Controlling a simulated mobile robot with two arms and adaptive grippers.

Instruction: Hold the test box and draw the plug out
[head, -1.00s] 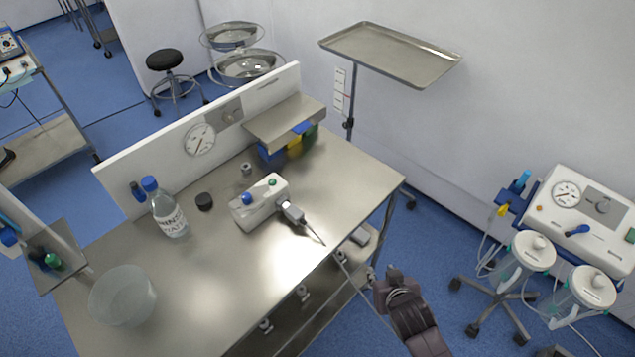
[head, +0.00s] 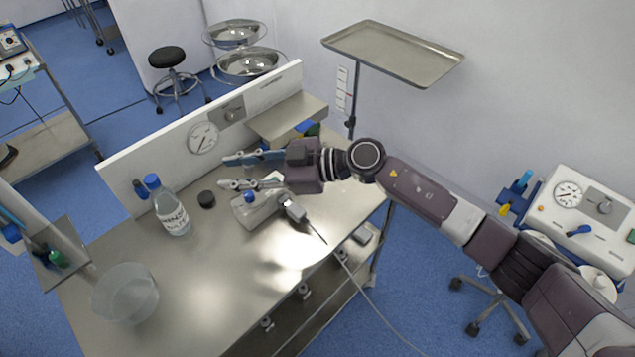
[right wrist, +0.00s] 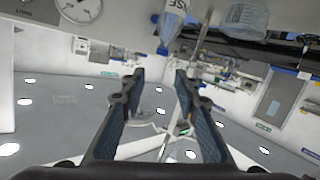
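The white test box (head: 254,213) sits on the steel table, with a blue knob on top. My right arm partly covers its far side. The grey plug (head: 293,210) is at the box's right end, and a dark cable runs from it towards the table's front edge. My right gripper (head: 226,172) is open and empty above the table, over the far side of the box, its fingers pointing left. Its two fingers (right wrist: 160,78) also show apart in the right wrist view, with nothing between them; the box is not seen there. My left gripper is not in view.
A labelled bottle (head: 172,213), a black cap (head: 206,199) and a clear bowl (head: 125,293) stand on the table's left part. A raised shelf (head: 287,116) and a back panel with a gauge (head: 203,138) border the far side. The front middle is clear.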

